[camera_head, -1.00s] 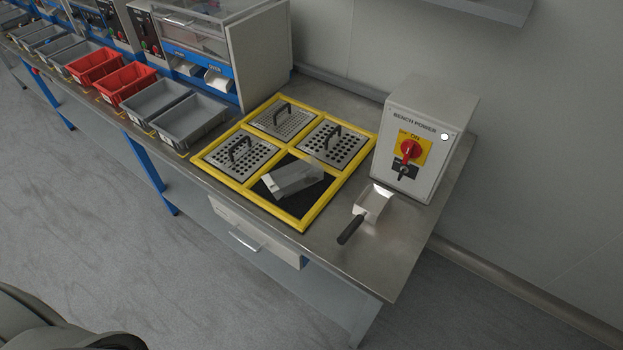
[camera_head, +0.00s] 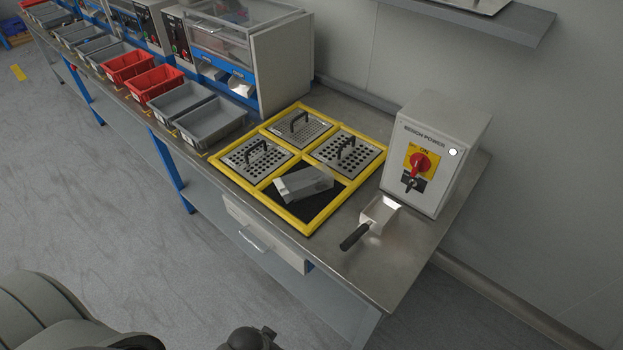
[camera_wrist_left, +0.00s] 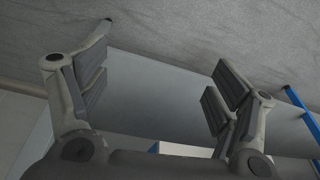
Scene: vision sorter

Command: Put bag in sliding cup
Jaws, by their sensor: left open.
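A clear and grey bag-like packet (camera_head: 303,184) lies tilted in the open black compartment of the yellow frame (camera_head: 309,228) on the bench. No part is clearly a sliding cup; small metal chute-like cups (camera_head: 241,84) sit at the front of the blue and grey machine. A metal scoop (camera_head: 380,211) with a black handle lies right of the frame. My left gripper (camera_wrist_left: 155,85) is open and empty in the left wrist view, with floor and a grey surface beyond it. Grey parts of my arm show at the bottom left of the head view, far from the packet.
Perforated plates with black handles (camera_head: 257,155) fill the other frame compartments. A bench power box (camera_head: 434,155) stands at the right. Grey and red bins (camera_head: 153,82) line the bench to the left. Bare steel bench (camera_head: 385,265) lies around the scoop. A shelf (camera_head: 500,22) hangs above.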

